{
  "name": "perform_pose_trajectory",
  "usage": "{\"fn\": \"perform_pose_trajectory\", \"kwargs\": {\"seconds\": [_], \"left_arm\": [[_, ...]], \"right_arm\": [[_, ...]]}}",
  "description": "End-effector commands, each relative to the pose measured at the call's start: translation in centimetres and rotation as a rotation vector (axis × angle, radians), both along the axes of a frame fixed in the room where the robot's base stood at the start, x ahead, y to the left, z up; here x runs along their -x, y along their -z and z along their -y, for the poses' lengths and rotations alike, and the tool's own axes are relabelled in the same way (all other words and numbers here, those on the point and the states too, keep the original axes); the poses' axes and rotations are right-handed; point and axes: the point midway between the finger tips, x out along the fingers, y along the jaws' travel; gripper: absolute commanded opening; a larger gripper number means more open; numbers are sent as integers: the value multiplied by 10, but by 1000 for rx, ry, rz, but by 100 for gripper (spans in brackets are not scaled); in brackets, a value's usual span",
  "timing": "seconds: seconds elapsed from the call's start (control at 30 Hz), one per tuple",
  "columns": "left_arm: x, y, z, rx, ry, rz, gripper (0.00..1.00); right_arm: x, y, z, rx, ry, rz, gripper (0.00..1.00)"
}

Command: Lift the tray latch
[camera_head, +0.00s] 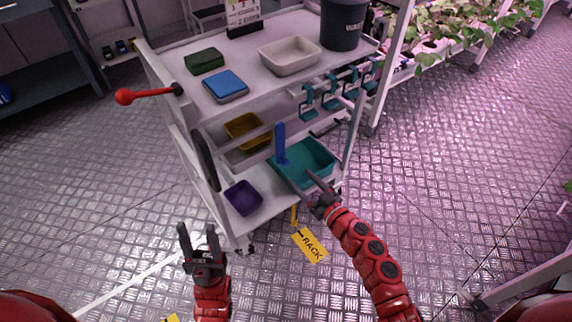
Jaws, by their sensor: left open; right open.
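A white cart (276,103) with shelves stands in the middle of the head view. A teal tray (318,152) sits on its lower shelf. A blue upright bar (280,143) stands at the tray's left side; I cannot tell if it is the latch. A red-knobbed lever (146,94) sticks out left from the cart's upper part. My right gripper (316,186) is at the tray's front edge, open; I cannot tell if it touches the tray. My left gripper (197,229) is open and empty, over the floor left of the cart's front corner.
The top holds a green box (204,61), a blue box (225,86), a cream bin (289,56) and a dark bucket (342,24). A yellow rack tag (310,245) hangs in front.

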Motion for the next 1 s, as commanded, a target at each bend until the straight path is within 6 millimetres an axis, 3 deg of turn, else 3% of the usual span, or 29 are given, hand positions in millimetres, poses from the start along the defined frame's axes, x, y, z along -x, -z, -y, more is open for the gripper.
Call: {"fn": "perform_pose_trajectory", "kwargs": {"seconds": [0.13, 0.33, 0.8, 0.83, 1.0], "left_arm": [[0, 9, 0, 0, 0, 0, 50], [0, 17, 0, 0, 0, 0, 50], [0, 19, 0, 0, 0, 0, 50], [0, 19, 0, 0, 0, 0, 50], [0, 19, 0, 0, 0, 0, 50]], "right_arm": [[-30, 1, -22, -2, -2, 2, 64], [-58, 2, -42, -3, -1, 0, 64], [-70, 0, -52, -1, -2, -1, 64], [-70, 0, -52, -1, -2, -1, 62], [-70, 0, -51, -1, -2, -1, 32]]}}
